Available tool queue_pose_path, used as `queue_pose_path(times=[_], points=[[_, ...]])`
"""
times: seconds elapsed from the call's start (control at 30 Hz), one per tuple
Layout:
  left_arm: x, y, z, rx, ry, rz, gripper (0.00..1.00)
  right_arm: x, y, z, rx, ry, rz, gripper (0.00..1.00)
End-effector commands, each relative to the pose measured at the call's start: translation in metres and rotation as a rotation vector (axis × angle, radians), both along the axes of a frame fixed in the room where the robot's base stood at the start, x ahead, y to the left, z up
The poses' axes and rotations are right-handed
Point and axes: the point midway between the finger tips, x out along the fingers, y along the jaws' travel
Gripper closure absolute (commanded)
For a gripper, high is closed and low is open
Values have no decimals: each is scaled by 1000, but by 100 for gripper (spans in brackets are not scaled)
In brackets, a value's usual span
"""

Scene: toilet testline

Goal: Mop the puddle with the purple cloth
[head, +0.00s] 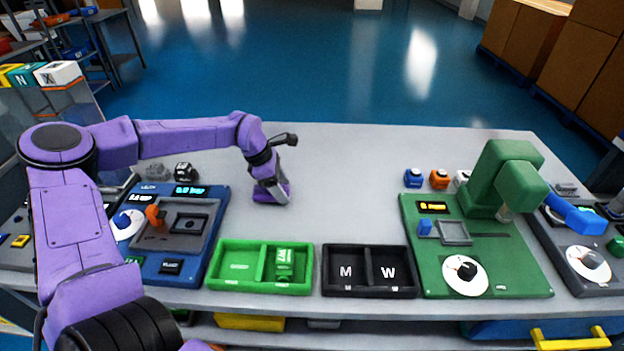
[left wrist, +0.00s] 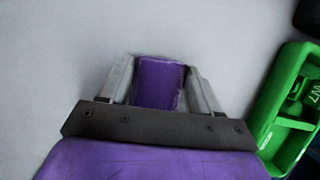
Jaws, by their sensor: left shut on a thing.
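My left gripper (head: 271,193) points down at the grey table top, behind the green tray. In the left wrist view the left gripper (left wrist: 160,82) is shut on the purple cloth (left wrist: 160,82), which shows as a small purple block between the two grey fingers. In the head view a bit of the purple cloth (head: 284,189) shows at the fingertips, low at the table; I cannot tell whether it touches the surface. I cannot make out the puddle in either view. My right gripper is not in view.
A green two-part tray (head: 217,281) and a black tray (head: 334,289) marked M and W stand at the front edge. A blue test station (head: 160,265) is on the left, a green one (head: 520,278) on the right. The table (head: 345,190) is clear in the middle.

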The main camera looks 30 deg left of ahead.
Motion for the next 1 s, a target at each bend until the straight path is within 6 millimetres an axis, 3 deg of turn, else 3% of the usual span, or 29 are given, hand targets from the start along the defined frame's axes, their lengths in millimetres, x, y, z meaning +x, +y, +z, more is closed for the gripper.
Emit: queue_pose_path(times=[0.03, 0.5, 1.0], points=[[2, -1, 18, 0, -8, 0, 66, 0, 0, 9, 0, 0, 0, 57], [3, -3, 62, -1, -7, -3, 66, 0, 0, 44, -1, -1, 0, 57], [3, -3, 71, 0, -6, -4, 66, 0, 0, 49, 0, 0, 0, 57]])
